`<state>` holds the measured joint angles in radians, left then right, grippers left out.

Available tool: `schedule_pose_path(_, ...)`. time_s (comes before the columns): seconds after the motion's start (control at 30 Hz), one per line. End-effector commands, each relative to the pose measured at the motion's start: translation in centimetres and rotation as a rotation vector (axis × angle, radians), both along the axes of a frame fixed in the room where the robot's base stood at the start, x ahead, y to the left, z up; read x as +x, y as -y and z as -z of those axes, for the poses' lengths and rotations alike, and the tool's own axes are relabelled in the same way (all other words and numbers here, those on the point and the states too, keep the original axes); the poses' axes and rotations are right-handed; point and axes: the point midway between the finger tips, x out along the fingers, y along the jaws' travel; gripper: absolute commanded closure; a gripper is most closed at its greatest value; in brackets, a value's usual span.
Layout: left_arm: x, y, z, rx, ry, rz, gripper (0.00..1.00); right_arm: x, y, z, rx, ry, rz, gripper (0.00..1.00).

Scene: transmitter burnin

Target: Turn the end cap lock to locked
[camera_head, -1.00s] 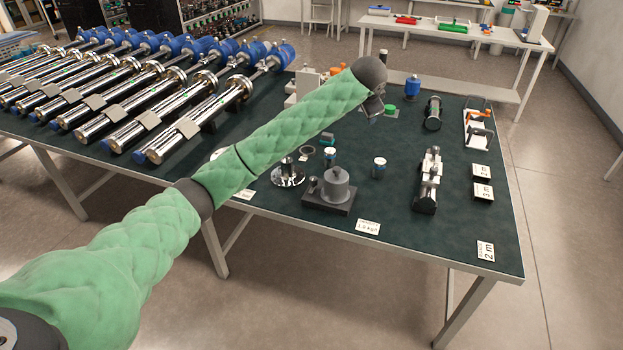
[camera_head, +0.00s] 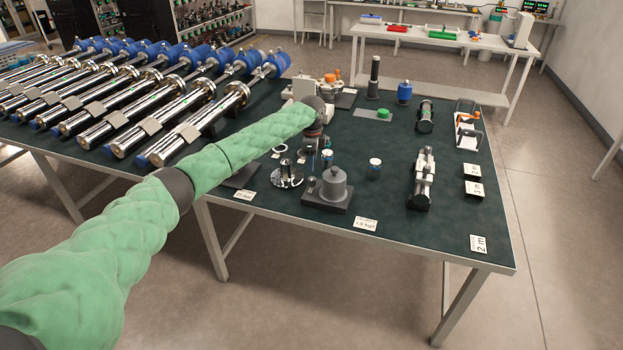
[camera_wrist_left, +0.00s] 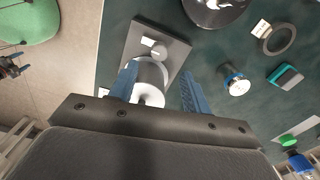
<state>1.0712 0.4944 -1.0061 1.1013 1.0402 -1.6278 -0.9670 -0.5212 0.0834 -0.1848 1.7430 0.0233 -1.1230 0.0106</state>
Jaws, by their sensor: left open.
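My left gripper (camera_head: 317,155) is behind and above a grey stepped metal cylinder (camera_head: 334,185) on a dark square base in the head view. In the left wrist view the open blue fingers of this gripper (camera_wrist_left: 159,73) appear either side of the cylinder (camera_wrist_left: 150,78), with a white disc in front of it. They look apart from it. A small round knob (camera_wrist_left: 158,49) stands beside it on the base (camera_wrist_left: 175,48). I cannot tell which part is the end cap lock.
A shiny flange (camera_head: 287,176), a small blue-banded jar (camera_head: 375,168) and a black fixture (camera_head: 422,180) stand nearby on the dark table. Long blue-headed transmitters (camera_head: 192,130) lie at the left.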

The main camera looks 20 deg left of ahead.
Motion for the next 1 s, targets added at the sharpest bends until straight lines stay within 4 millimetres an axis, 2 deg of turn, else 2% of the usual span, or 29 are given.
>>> schedule_pose_path(0.2, -0.1, 0.1, 0.0, -0.004, -0.003, 0.143, 0.52, 0.6, -0.1, -0.1, 0.006, 0.03, 0.002, 0.36)
schedule_pose_path(0.37, -0.1, 0.1, 0.5, -0.004, -0.003, 0.175, 0.52, 0.4, 0.0, 0.4, 0.004, 0.029, 0.002, 0.36)
schedule_pose_path(0.8, -0.1, 0.1, 6.0, -0.003, -0.005, 0.172, 0.52, -0.5, 1.1, 5.4, -0.009, 0.048, -0.001, 0.36)
schedule_pose_path(1.0, -0.1, 0.1, 7.6, -0.003, -0.004, 0.172, 0.52, -0.7, 1.4, 6.6, -0.012, 0.055, -0.004, 0.36)
